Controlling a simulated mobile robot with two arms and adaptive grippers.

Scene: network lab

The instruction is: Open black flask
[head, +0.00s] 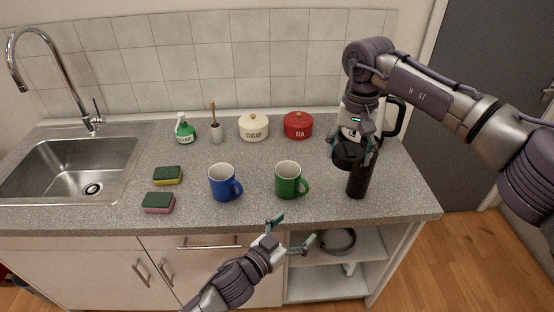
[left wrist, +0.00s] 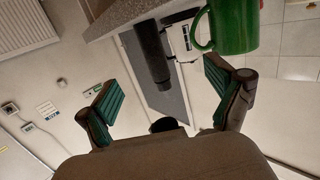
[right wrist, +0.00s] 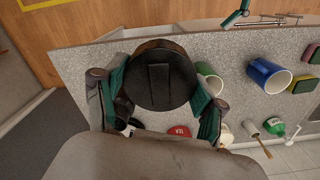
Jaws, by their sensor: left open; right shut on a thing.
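The black flask (head: 358,184) stands upright near the right end of the counter. My right gripper (head: 352,150) comes down from above and is shut on the flask's round black lid, which fills the space between the fingers in the right wrist view (right wrist: 160,80). The fingers hide the joint between lid and body, so I cannot tell whether they are apart. The flask's dark body also shows in the left wrist view (left wrist: 152,55). My left gripper (head: 292,232) is open and empty in front of the counter edge, to the left of and lower than the flask.
A green mug (head: 288,181) and a blue mug (head: 222,184) stand left of the flask. A white kettle (head: 349,118) stands close behind it. Red tea (head: 298,126) and cream sugar (head: 254,128) canisters, a soap bottle (head: 185,131) and sponges (head: 158,203) are further left.

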